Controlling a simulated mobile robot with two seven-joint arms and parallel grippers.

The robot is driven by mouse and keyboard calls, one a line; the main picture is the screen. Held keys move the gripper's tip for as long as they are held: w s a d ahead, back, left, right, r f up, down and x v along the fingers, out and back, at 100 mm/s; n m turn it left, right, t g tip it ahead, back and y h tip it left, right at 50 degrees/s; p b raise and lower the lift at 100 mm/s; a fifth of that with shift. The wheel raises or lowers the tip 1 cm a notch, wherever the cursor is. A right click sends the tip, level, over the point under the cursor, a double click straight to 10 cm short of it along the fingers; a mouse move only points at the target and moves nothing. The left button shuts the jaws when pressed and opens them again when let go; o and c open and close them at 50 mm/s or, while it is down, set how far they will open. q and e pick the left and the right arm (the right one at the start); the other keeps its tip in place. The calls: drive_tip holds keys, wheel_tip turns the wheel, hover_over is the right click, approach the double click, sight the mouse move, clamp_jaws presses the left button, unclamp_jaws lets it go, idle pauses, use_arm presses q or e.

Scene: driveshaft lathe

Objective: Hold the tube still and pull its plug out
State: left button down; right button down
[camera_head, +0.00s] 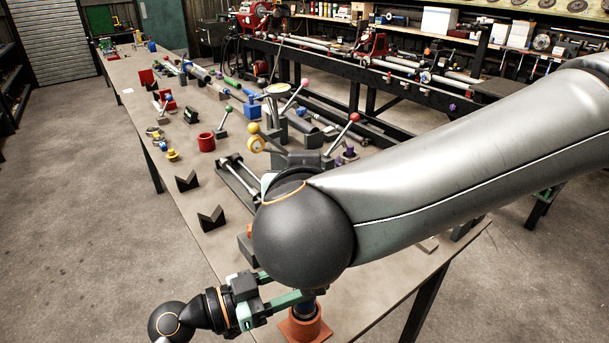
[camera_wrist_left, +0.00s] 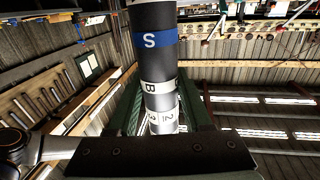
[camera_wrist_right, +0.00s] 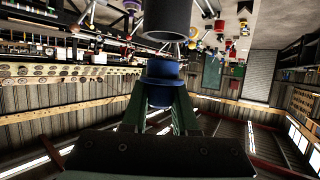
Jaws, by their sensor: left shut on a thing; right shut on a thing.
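The tube (camera_wrist_left: 156,65) is dark, with a blue band marked S and white lettered bands, in the left wrist view. My left gripper (camera_head: 300,297) is shut around it. In the head view the tube's lower part (camera_head: 304,308) stands in an orange square-based holder (camera_head: 304,326). In the right wrist view my right gripper (camera_wrist_right: 160,98) is shut on the blue plug (camera_wrist_right: 162,70). The dark tube end (camera_wrist_right: 166,18) is in line with the plug, and a gap shows between them. My right arm hides the plug, the tube's top and the right gripper in the head view.
The long table (camera_head: 180,240) holds two black V-blocks (camera_head: 211,219), a red cup (camera_head: 206,142) and several levers with coloured balls behind the tube. My right arm crosses above the table's right part. The table's left front strip is mostly bare.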

use_arm(q)
drive_tip(key=shift+f, duration=0.4)
use_arm(e)
drive_tip(key=shift+r, duration=2.5)
use_arm(q)
drive_tip(key=c, duration=0.7)
unclamp_jaws()
drive_tip(key=o, duration=0.7)
drive_tip(key=shift+r, duration=0.3)
drive_tip(key=shift+p+v, duration=1.15)
drive_tip(key=shift+v, duration=1.85)
use_arm(e)
drive_tip(key=shift+r, duration=1.1)
